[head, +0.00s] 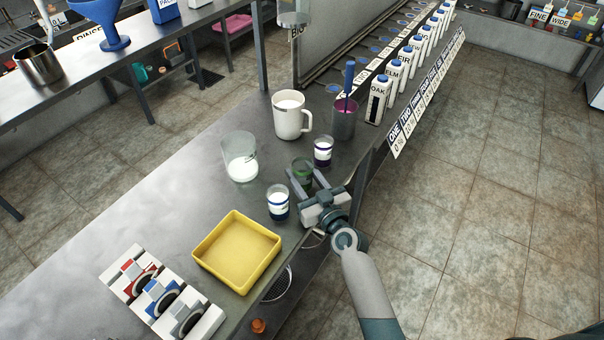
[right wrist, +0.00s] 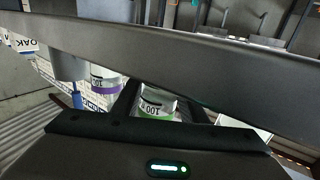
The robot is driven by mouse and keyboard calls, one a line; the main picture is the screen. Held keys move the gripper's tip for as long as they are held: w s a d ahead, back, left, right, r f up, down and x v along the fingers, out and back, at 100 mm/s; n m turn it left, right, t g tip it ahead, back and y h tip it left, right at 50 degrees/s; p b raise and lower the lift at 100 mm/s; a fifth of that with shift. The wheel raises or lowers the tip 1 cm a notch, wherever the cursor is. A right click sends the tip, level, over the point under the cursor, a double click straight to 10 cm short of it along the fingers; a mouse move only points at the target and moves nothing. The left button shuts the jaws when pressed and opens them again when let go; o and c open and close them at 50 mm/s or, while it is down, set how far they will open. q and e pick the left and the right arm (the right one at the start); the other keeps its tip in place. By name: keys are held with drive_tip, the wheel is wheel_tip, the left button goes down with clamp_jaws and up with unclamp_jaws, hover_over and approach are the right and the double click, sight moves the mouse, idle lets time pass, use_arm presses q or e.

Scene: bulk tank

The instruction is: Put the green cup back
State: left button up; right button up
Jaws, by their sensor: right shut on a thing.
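The green cup (head: 302,171) is a small clear cup with a green band, upright at the right edge of the metal counter (head: 190,180). My right gripper (head: 302,180) is shut on it, one finger on each side. In the right wrist view the green cup (right wrist: 157,104) shows between the fingers, with a "100" mark and its green band. I cannot tell whether its base touches the counter. A purple-banded cup (head: 323,151) stands just behind it, and a blue-banded cup (head: 278,202) stands in front to the left. My left gripper is not in view.
A clear beaker with white liquid (head: 240,157), a white jug (head: 290,115) and a grey pot with a blue handle (head: 344,118) stand farther back. A yellow tray (head: 237,251) lies in front. White labelled bottles (head: 379,99) line the right side. The counter's left part is clear.

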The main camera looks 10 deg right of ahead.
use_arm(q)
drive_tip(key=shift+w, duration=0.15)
use_arm(e)
drive_tip(key=o, duration=1.1)
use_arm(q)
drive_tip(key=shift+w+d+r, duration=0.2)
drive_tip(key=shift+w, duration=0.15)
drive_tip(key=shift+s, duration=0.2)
use_arm(e)
drive_tip(key=shift+s+r, duration=0.1)
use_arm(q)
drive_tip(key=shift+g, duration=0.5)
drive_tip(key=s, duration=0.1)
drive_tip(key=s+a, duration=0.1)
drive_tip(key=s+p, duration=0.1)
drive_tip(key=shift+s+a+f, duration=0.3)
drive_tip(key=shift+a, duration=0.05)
use_arm(e)
drive_tip(key=v, duration=1.1)
drive_tip(key=shift+s+d, duration=0.15)
drive_tip(key=shift+s, duration=0.25)
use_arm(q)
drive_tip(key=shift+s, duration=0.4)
